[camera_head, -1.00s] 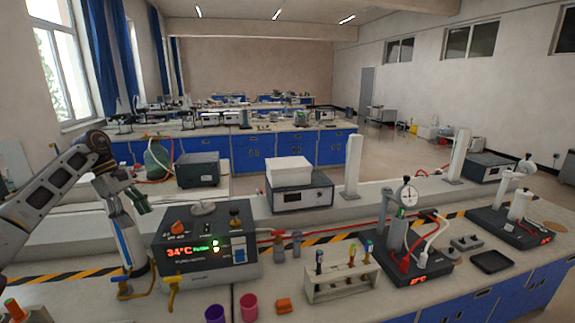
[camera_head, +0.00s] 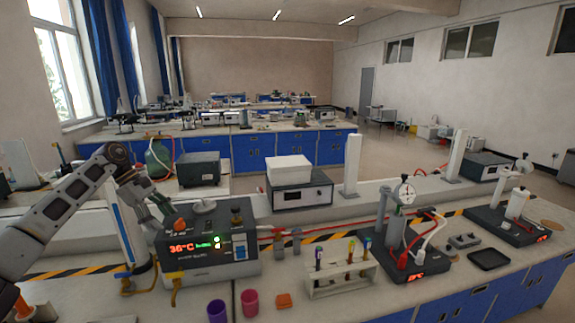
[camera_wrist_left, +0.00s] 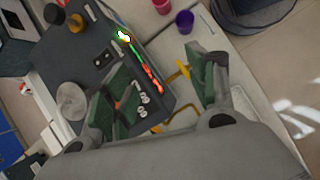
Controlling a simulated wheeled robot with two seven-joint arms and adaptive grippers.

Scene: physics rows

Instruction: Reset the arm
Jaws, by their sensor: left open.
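My left arm comes in from the left in the head view, and its left gripper (camera_head: 158,208) hangs by the upper left edge of the heater box (camera_head: 212,265). The box is dark grey with a lit red and green display. In the left wrist view the left gripper (camera_wrist_left: 165,92) is open, its green-padded fingers spread apart with nothing between them. The box (camera_wrist_left: 90,45) lies below and beside the fingers there; I cannot tell whether they touch it. My right gripper is not in view.
A white upright column (camera_head: 128,235) stands close to the left gripper. Stirrer stands fill the right side.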

